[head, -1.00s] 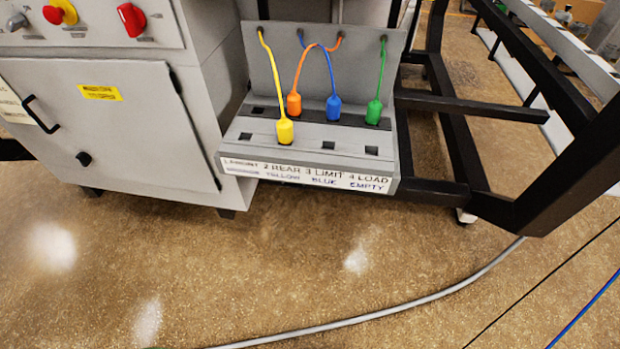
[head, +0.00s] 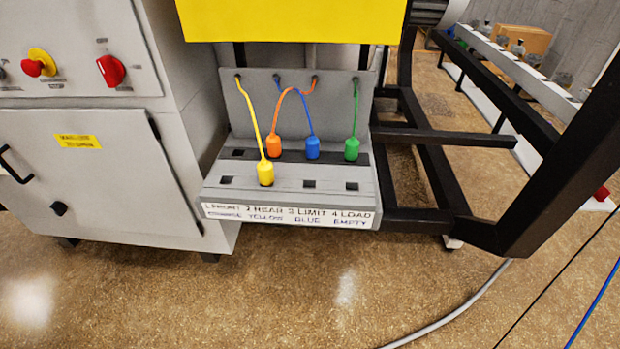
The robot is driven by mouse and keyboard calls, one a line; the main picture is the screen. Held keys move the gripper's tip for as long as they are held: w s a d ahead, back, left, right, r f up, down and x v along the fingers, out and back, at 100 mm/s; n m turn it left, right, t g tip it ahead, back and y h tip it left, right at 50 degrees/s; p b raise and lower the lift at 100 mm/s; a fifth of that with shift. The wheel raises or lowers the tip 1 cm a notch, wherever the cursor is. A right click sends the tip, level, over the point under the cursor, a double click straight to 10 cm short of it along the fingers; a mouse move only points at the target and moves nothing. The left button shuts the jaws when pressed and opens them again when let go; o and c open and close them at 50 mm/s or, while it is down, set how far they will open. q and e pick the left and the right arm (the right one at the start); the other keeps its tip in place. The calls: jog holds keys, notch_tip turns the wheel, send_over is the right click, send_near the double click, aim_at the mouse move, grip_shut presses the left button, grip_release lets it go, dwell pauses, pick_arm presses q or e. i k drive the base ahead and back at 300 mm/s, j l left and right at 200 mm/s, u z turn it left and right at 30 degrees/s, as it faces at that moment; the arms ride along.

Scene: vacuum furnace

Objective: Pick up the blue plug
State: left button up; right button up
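The blue plug (head: 312,148) stands upright in the back row of the grey socket panel (head: 215,194), with a blue cable rising behind it. The orange plug (head: 273,146) is to its left and the green plug (head: 351,149) to its right in the same row. The yellow plug (head: 265,173) sits in the front row, left of the middle. Other square sockets in the front row are empty. A label strip (head: 290,215) runs along the panel's front edge, reading partly "REAR", "LIMIT", "LOAD", "YELLOW", "BLUE", "EMPTY". Neither of my grippers is in view.
A grey cabinet (head: 100,190) with red knobs stands at the left. A yellow panel (head: 290,20) hangs above the sockets. A black frame (head: 480,235) stands at the right. A grey cable (head: 460,310) lies on the floor.

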aim_at(312, 142)
jog(key=i+l, duration=0.1)
jog(key=l, duration=1.05)
jog(key=i+l+u, duration=0.1)
jog(key=l, duration=0.5)
